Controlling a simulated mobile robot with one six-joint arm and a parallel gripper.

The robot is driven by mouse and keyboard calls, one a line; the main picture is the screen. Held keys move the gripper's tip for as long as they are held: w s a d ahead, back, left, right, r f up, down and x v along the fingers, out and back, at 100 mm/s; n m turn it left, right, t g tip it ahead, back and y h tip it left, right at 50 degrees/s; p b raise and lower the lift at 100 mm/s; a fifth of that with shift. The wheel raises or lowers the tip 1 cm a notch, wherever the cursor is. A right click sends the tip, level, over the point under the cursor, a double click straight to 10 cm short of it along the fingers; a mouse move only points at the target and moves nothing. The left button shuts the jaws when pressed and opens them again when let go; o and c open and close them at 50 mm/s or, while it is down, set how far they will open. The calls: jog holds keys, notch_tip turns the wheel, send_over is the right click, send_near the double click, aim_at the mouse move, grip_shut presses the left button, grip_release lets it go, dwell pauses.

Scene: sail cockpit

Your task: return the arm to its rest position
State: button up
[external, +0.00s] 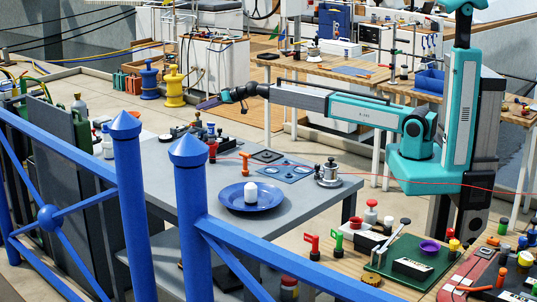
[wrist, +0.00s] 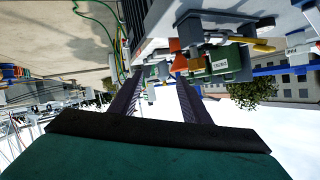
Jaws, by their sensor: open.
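My arm (external: 362,110) reaches out almost level to the left from its teal column at the right of the external view. My gripper (external: 206,103) is at the arm's far left end, high above the floor beyond the grey table. It is empty. In the wrist view the two dark fingers (wrist: 159,80) stand apart with nothing between them, and that view appears upside down.
A grey table (external: 300,208) holds a blue plate (external: 232,204) with a white item (external: 251,193). A wooden bench (external: 333,252) with levers and a green board (external: 412,262) stands at the front right. A blue railing (external: 190,230) crosses the front. Yellow (external: 173,87) and blue bollards (external: 149,80) stand behind.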

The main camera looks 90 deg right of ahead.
jog(key=s+a+f+m+g+h+p, duration=0.1)
jog(key=s+f+g, duration=0.1)
jog(key=s+f, duration=0.55)
jog(key=s+a+f+g+h+p, duration=0.15)
jog(key=s+f, duration=0.35)
jog(key=f, duration=0.6)
jog(key=s+a+f+n+g+y, duration=0.1)
jog(key=s+a+f+g, duration=0.2)
jog(key=s+a+f, duration=0.5)
jog(key=s+a+f+n+g+y, duration=0.2)
jog(key=s+a+f, duration=0.2)
jog(key=a+f, duration=0.7)
jog(key=s+a+f+n+g+y, duration=0.1)
jog(key=s+a+f+g, duration=0.1)
jog(key=s+a+f, duration=0.45)
jog(key=s+a+f+n+g+y, duration=0.1)
jog(key=s+a+f+g, duration=0.25)
jog(key=s+a, duration=0.6)
jog(key=s+a+f+n+g, duration=0.1)
jog(key=s+a, duration=0.4)
jog(key=s, duration=0.5)
jog(key=s+a+f+n+g+y, duration=0.1)
jog(key=s+a, duration=0.4)
jog(key=s, duration=0.6)
jog(key=shift+s+f+n+g, duration=0.15)
jog(key=shift+f+n+g, duration=0.2)
jog(key=shift+n+g, duration=0.6)
jog(key=shift+m+g+y, duration=0.25)
